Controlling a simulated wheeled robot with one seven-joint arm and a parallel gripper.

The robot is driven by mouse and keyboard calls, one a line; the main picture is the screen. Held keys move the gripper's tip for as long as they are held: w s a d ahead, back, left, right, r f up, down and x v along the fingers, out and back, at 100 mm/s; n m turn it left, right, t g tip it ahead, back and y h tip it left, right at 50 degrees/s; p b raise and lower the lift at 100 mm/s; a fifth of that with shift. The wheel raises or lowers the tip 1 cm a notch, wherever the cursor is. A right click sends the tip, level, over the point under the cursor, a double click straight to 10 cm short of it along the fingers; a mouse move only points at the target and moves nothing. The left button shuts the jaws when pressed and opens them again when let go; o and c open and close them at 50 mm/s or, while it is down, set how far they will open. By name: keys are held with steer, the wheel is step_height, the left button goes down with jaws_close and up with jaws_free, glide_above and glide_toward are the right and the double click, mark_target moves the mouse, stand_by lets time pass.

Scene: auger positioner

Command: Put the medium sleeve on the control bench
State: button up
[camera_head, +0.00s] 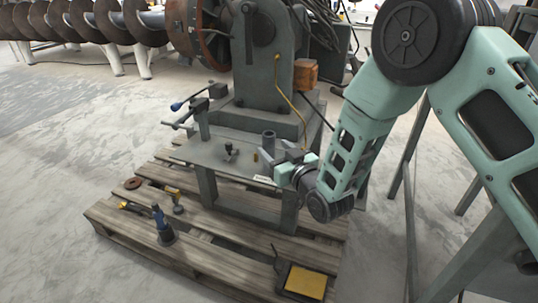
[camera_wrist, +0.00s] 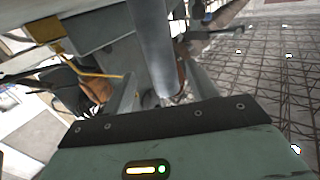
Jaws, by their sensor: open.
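A grey upright cylinder (camera_head: 268,142), which looks like a sleeve, stands on a metal-topped table (camera_head: 215,152). A smaller brass piece (camera_head: 255,156) and a small dark piece (camera_head: 230,151) are near it. I cannot tell by size which is the medium sleeve. My gripper (camera_head: 282,163) is at the table's right side, close to the grey cylinder. In the wrist view the grey cylinder (camera_wrist: 150,42) rises between the open fingers of my gripper (camera_wrist: 165,68). Contact with the fingers is not clear. I cannot make out which surface is the control bench.
The table stands on a wooden pallet (camera_head: 215,252) beneath a large machine (camera_head: 268,60). A clamp with a blue handle (camera_head: 195,103) is at the table's left. Tools and a yellow-topped box (camera_head: 306,282) lie on the pallet. A metal frame (camera_head: 405,190) stands right.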

steer(key=shift+f+b+x, duration=0.15)
steer(key=shift+b+x, duration=0.2)
steer(key=shift+x, duration=1)
steer(key=shift+f+b+x, duration=0.2)
steer(key=shift+b+x, duration=0.1)
steer(key=shift+x, duration=1.05)
steer(key=shift+s+a+r, duration=0.1)
steer(key=shift+a, duration=0.05)
jaws_close()
step_height(320, 180, up, 9)
steer(key=p, duration=0.2)
steer(key=s+d+r+m+t+h+p, duration=0.1)
steer(key=d+r+m+h+p, duration=0.1)
steer(key=d+r+p, duration=0.4)
steer(key=s+d+r+m+t+h+p, duration=0.1)
steer(key=d+r+h+p, duration=0.3)
steer(key=d+p, duration=0.8)
steer(key=s+d+r+m+h+p, duration=0.1)
steer(key=d+r+m+h+p, duration=0.2)
steer(key=d+r+p, duration=0.6)
steer(key=d, duration=0.8)
steer(key=shift+s+d+t+h, duration=0.25)
steer(key=shift+s+t+h, duration=0.05)
steer(key=shift+t, duration=0.1)
